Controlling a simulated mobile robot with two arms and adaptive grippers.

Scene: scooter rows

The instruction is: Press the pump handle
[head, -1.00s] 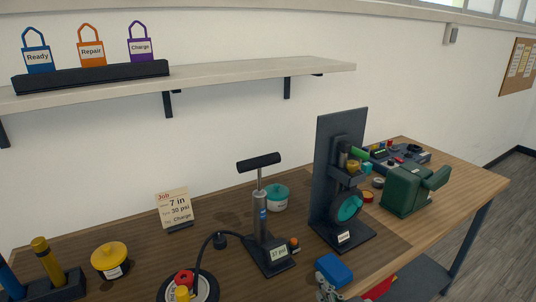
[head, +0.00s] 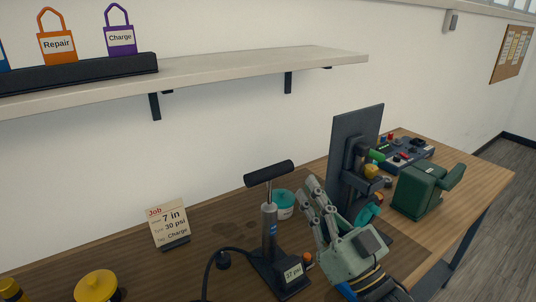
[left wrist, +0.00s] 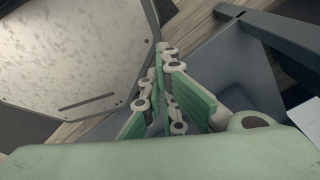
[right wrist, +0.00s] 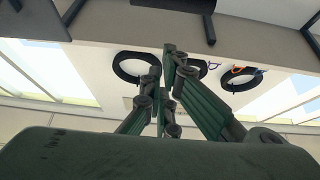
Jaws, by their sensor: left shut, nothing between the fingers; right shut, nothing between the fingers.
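My left gripper shows only in the left wrist view (left wrist: 161,50), shut and empty, with no part of the pump there.
A dark upright stand (head: 352,140) rises behind and right of my right gripper. A teal tub (head: 285,205) sits behind the pump, and a job card (head: 168,222) stands left. A green machine (head: 420,190) is at right. A shelf (head: 220,72) overhangs the bench.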

